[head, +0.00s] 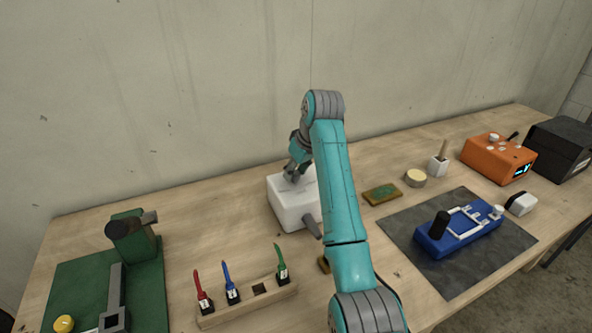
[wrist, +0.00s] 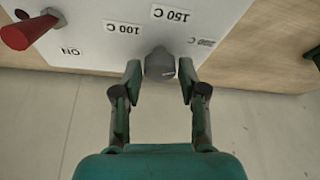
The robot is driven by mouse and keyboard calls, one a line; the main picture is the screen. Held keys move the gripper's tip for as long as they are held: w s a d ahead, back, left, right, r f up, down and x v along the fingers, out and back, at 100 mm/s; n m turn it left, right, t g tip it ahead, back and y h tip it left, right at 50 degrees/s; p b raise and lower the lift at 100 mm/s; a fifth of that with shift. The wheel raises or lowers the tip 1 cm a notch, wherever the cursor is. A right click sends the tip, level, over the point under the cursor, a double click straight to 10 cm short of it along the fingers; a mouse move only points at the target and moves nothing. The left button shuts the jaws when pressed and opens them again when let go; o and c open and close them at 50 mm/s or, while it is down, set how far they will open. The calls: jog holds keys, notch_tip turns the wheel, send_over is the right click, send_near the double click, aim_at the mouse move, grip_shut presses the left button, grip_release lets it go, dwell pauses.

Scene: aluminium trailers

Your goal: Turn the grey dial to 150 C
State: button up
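The grey dial (wrist: 160,65) sits on a white box (wrist: 92,25) in the wrist view. Labels around it appear upside down: 100 C (wrist: 122,29) to its left, 150 C (wrist: 171,14) above, and a less legible one (wrist: 202,42) to its right. I cannot tell which label the dial points to. My gripper (wrist: 160,78) is open, with one finger on each side of the dial and seemingly a narrow gap on each side. In the head view my gripper (head: 295,172) is at the white box (head: 292,207); the dial cannot be made out there.
A red handle (wrist: 28,32) and an ON label (wrist: 70,51) are on the box. A rack (head: 246,304) with coloured tools stands in front. A green machine (head: 133,240) is left; a blue device (head: 458,235) on a dark mat (head: 403,236) and an orange box (head: 497,157) are right.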

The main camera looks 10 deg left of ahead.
grip_shut()
jog(key=shift+n, duration=0.3)
jog(key=n+g, duration=0.1)
jog(key=n, duration=0.1)
jog(key=n+g+y, duration=0.1)
jog(key=n, duration=0.2)
jog(key=shift+w+d, duration=0.15)
jog(key=shift+w, duration=0.05)
jog(key=n+g, duration=0.1)
jog(key=n, duration=0.2)
jog(key=n+g, duration=0.1)
jog(key=n, duration=0.2)
jog(key=shift+w, duration=0.15)
jog(key=o, duration=0.6)
grip_release()
